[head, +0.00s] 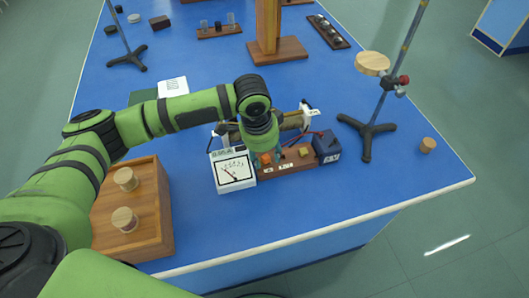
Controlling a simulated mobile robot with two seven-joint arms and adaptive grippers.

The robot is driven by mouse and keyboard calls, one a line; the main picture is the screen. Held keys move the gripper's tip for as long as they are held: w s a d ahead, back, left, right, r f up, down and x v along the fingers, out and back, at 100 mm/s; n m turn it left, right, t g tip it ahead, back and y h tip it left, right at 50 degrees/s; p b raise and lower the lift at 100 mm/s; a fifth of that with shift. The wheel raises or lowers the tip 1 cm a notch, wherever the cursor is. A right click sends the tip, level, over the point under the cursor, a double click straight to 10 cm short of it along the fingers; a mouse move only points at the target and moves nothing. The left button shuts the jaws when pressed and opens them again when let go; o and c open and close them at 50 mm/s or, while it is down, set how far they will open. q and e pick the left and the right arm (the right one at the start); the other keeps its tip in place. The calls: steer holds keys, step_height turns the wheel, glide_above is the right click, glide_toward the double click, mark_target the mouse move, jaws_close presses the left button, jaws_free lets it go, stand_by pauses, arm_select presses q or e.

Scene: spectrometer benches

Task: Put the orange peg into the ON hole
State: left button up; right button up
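The orange peg (265,159) shows as a small orange block at the left end of a brown wooden board (293,167), beside the meter. Small white labels (285,168) lie along the board's front; their lettering is too small to read, so I cannot tell which hole is ON. My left gripper (279,156) points down just over the board, close to the right of the orange peg. Its fingers are small and partly hidden under my wrist, and I cannot tell whether they touch the peg. My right gripper is out of view.
A white meter (234,171) stands left of the board, and a dark blue box (327,147) at its right end. A tan block (304,152) sits on the board. A tripod stand (367,129) is to the right, a wooden box (158,215) to the left. The blue table is clear in front.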

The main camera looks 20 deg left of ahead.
arm_select(q)
steer(key=shift+s+a+f, duration=0.1)
step_height(320, 180, up, 12)
steer(key=s, duration=0.1)
steer(key=shift+s+a, duration=0.25)
steer(key=shift+a, duration=0.15)
stand_by(0.5)
